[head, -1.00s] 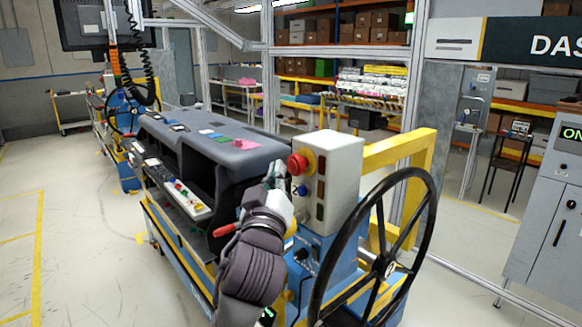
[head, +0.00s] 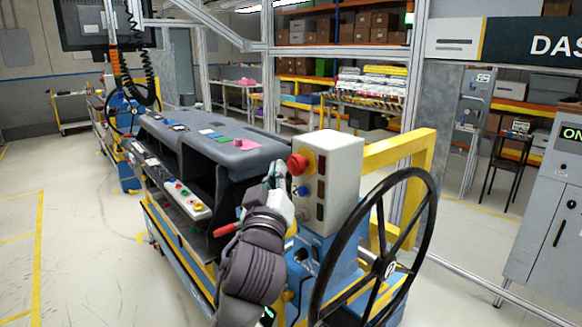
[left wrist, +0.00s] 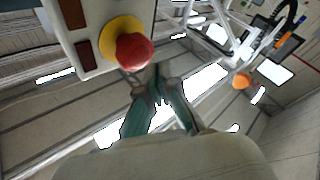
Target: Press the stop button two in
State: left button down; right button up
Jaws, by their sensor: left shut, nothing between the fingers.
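The red stop button (head: 297,163) sits on a yellow ring on the left face of the white control box (head: 343,160). It also shows in the left wrist view (left wrist: 134,51), standing out from its yellow ring. My left gripper (head: 278,170) is beside the box, just left of the button and slightly lower in the head view. In the left wrist view its greenish fingers (left wrist: 158,88) are shut with nothing between them, their tips just below and right of the button. I cannot tell whether they touch it. My right gripper is not in view.
A blue button (head: 303,190) is under the red one on the box. A black steering wheel (head: 428,235) stands in front, right of my left arm. The dark dashboard module (head: 225,150) lies to the left, with a white button strip (head: 186,200) on it.

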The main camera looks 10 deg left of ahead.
pick_arm(q)
jog(key=shift+w+d, duration=0.25)
jog(key=shift+w+d, duration=0.2)
jog(key=shift+w, duration=0.1)
dwell(0.8)
jog(key=shift+s+a, duration=0.5)
jog(key=shift+s, duration=0.15)
jog(key=s+a, duration=0.1)
jog(key=s, duration=0.1)
jog(key=s+a+p, duration=0.1)
jog(key=s+a, duration=0.1)
dwell(0.5)
dwell(0.4)
